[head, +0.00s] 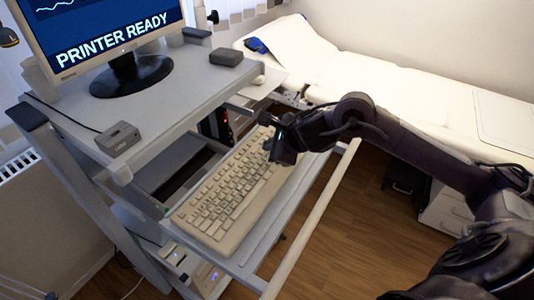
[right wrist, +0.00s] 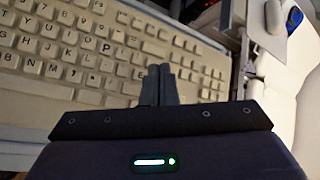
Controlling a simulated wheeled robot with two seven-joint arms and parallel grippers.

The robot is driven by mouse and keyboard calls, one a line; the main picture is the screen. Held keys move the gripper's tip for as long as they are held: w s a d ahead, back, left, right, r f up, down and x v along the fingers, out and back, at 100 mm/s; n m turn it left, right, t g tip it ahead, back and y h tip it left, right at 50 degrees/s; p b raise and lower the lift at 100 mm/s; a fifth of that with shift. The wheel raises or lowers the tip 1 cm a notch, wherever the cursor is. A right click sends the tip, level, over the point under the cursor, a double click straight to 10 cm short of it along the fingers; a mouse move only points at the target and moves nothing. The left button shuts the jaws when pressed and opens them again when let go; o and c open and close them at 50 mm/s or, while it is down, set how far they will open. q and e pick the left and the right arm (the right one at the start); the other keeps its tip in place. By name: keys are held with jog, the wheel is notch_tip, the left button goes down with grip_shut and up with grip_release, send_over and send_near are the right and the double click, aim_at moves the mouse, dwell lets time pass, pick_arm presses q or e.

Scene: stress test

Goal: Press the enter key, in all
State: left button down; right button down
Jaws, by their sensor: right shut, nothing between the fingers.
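A beige keyboard (head: 222,203) lies on the pull-out shelf of a grey computer desk in the head view. My right gripper (head: 270,150) is over the far right end of the keyboard. In the right wrist view the keyboard (right wrist: 60,103) fills the upper left, with letter keys such as P and L readable. There my right gripper (right wrist: 160,70) is shut and empty, its fingertips over keys right of the letter block. I cannot tell whether they touch a key. The enter key's label is not readable, and the fingers hide some keys. My left gripper is not in view.
A monitor (head: 100,30) reading "PRINTER READY" stands on the desk top (head: 165,95), above the keyboard shelf. A small grey box (head: 118,138) sits at the desk's near edge. A white couch (head: 400,90) is behind my right arm.

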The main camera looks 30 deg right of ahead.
jog(key=shift+r+p, duration=1.7)
jog(key=shift+r, duration=0.8)
